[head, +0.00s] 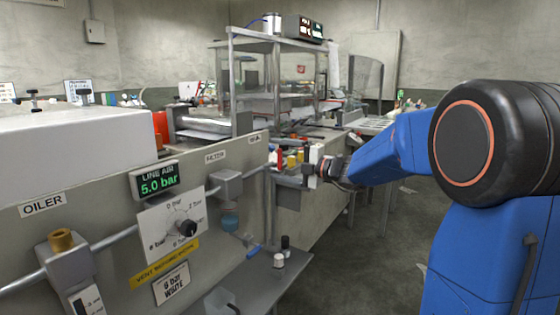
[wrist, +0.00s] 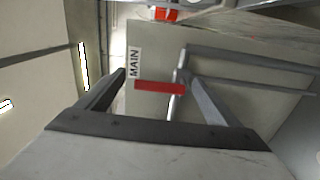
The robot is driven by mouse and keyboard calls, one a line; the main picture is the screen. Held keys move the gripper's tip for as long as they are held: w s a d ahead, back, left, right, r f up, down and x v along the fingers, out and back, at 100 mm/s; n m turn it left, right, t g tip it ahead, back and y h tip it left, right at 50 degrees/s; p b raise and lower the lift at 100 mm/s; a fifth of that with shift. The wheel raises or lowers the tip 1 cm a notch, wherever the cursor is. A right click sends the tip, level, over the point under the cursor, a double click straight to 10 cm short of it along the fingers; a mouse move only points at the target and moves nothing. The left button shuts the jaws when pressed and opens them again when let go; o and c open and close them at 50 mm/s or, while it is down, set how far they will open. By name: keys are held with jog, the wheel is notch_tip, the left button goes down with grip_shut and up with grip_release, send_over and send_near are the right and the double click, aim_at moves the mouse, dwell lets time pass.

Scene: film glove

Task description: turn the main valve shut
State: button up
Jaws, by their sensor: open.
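In the wrist view, the main valve's red lever (wrist: 160,87) is a flat bar beside the white MAIN label (wrist: 134,62) on a pale panel. In that picture it lies across a short silver pipe (wrist: 174,108). My gripper (wrist: 157,77) is open, one finger on each side of the lever in the picture. I cannot tell how far the fingertips are from it, and no contact shows. In the head view, my gripper (head: 313,168) is past the panel's far end. The valve lever cannot be made out clearly there.
The bench panel (head: 110,230) carries a LINE AIR display (head: 155,181) reading 5.0 bar, a dial (head: 186,228), an oiler (head: 65,255) and a filter (head: 228,185). A low shelf (head: 268,264) with small bottles sticks out below. Grey bars (wrist: 250,60) run beside the valve. Right floor is open.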

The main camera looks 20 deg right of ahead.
jog(key=v, duration=1.7)
jog(key=shift+d, duration=0.2)
jog(key=shift+s, duration=0.1)
jog(key=s+a+f+n+g+h, duration=0.2)
jog(key=s+a+f+n+g, duration=0.2)
jog(key=s+a+f+n, duration=0.55)
jog(key=s+a+f+n+g+h, duration=0.2)
jog(key=s+a+f+n+g, duration=0.3)
jog(key=s+n, duration=0.6)
jog(key=s+d+f+n+h, duration=0.3)
jog(key=s+n, duration=0.3)
jog(key=n, duration=0.6)
jog(key=s+d+f+n+h, duration=0.3)
jog(key=s+n, duration=0.3)
jog(key=n, duration=0.7)
jog(key=shift+d+h, duration=0.65)
jog(key=shift+h, duration=0.25)
